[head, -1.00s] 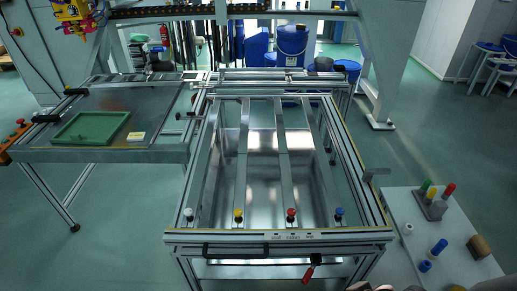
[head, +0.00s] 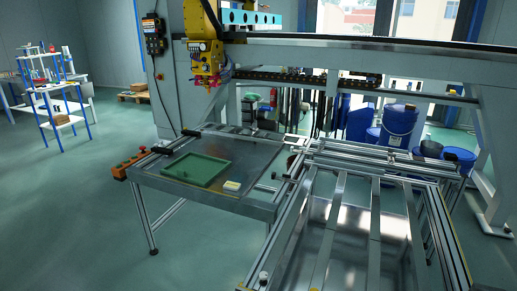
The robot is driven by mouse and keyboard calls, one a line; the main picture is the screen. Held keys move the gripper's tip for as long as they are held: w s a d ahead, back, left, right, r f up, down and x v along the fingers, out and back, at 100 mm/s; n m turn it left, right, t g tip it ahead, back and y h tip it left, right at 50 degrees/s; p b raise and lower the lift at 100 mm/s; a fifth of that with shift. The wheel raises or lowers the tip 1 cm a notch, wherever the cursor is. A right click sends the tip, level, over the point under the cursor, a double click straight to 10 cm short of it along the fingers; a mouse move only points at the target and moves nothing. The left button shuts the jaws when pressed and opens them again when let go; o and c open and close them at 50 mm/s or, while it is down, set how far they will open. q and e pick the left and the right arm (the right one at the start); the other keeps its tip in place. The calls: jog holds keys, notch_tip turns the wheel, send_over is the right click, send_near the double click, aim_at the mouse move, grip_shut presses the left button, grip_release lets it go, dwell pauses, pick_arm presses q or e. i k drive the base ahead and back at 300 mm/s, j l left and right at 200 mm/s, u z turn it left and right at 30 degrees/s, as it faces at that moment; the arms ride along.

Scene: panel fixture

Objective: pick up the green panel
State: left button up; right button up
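The green panel (head: 197,169) is a flat green rectangle with a raised rim. It lies on the grey metal side table (head: 240,205), toward its left part, in the head view. Nothing covers it. A small white and yellow block (head: 232,186) lies on the table just right of the panel's near right corner. Neither of my grippers is in view.
The metal frame fixture (head: 375,235) with long bars stands right of the side table. A yellow machine head (head: 205,50) hangs above and behind the table. An orange button box (head: 128,165) is on the table's left edge. The floor at left is open.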

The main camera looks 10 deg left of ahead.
aim_at(198, 169)
jog(key=i+j+z, duration=0.1)
jog(key=z, duration=0.35)
jog(key=j+z, duration=0.4)
jog(key=i+j+z, duration=0.2)
jog(key=j, duration=0.15)
jog(key=j+z, duration=0.15)
jog(key=j, duration=0.25)
jog(key=j+z, duration=0.15)
jog(key=j, duration=1.05)
jog(key=k+j+z, duration=0.15)
jog(key=j, duration=1)
